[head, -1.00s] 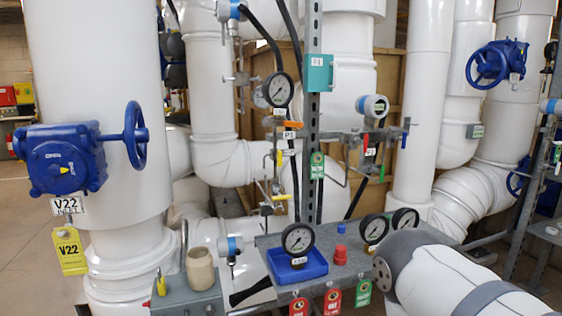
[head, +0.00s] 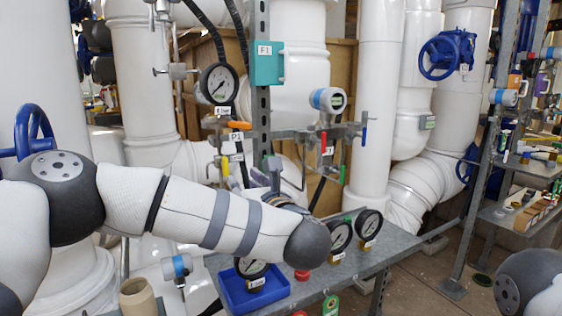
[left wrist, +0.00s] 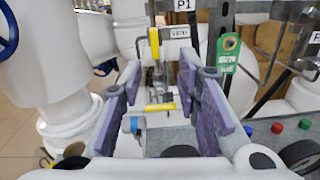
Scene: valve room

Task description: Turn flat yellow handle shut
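A flat yellow handle (left wrist: 160,107) lies crosswise, seen between the fingers of my left gripper in the left wrist view. I cannot tell its exact depth from the fingers. A second yellow handle (left wrist: 154,43) stands upright above it, beside a white label; a yellow handle (head: 225,168) also shows in the head view, left of my gripper. My left gripper (left wrist: 159,80) is open, with purple pads apart and nothing gripped. In the head view my left gripper (head: 271,172) is small and partly hidden by my arm. My right gripper is out of view.
Gauges (head: 369,224), a blue tray (head: 254,290) and a red knob (head: 302,275) sit on the grey shelf (head: 400,248) below my left arm. A metal post (head: 262,110) and a green tag (left wrist: 228,47) stand close by. White pipes surround the valves.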

